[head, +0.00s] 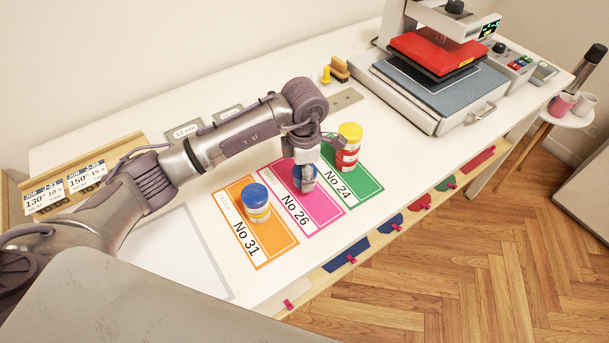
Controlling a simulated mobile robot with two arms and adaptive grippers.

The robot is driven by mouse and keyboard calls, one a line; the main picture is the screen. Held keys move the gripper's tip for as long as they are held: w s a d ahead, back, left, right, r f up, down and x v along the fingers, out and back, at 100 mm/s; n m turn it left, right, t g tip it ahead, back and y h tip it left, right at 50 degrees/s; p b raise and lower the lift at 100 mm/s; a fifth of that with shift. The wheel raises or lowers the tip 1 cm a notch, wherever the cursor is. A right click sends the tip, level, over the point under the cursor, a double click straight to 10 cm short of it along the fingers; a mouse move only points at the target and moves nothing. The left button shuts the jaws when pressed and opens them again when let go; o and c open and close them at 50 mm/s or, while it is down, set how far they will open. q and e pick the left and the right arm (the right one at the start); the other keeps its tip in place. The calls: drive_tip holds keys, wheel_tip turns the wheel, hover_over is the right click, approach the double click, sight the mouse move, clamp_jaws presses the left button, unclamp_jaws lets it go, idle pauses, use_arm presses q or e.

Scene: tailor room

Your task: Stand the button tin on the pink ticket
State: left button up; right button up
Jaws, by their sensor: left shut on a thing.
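The pink ticket (318,218), marked No 26, lies on the white table between an orange ticket and a green ticket. My left gripper (305,184) points down over the upper part of the pink ticket. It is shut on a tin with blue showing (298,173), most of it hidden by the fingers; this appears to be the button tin. I cannot tell whether the tin's base touches the ticket. My right gripper is not in view.
A blue-lidded tin (256,203) stands on the orange ticket (262,247), left of the gripper. A yellow-lidded red tin (347,147) stands on the green ticket (366,189), close on the right. A red heat press (437,55) stands at the back right.

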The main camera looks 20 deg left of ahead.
use_arm(q)
wheel_tip(320, 180, down, 2)
drive_tip(key=shift+f+p, duration=0.1)
drive_tip(key=shift+p, duration=0.2)
drive_tip(key=shift+f, duration=0.1)
drive_tip(key=shift+f+b, duration=0.2)
drive_tip(key=shift+b, duration=0.1)
drive_tip(key=o, duration=1.2)
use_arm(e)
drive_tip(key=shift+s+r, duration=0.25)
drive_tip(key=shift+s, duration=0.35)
use_arm(q)
drive_tip(key=shift+r, duration=0.1)
drive_tip(key=shift+r+p, duration=0.25)
drive_tip(key=shift+p, duration=0.1)
drive_tip(key=shift+w+r+b, duration=0.1)
drive_tip(key=shift+r+b, duration=0.2)
drive_tip(key=shift+b, duration=0.05)
wheel_tip(320, 180, up, 11)
drive_tip(key=b, duration=0.3)
drive_tip(key=shift+r, duration=0.1)
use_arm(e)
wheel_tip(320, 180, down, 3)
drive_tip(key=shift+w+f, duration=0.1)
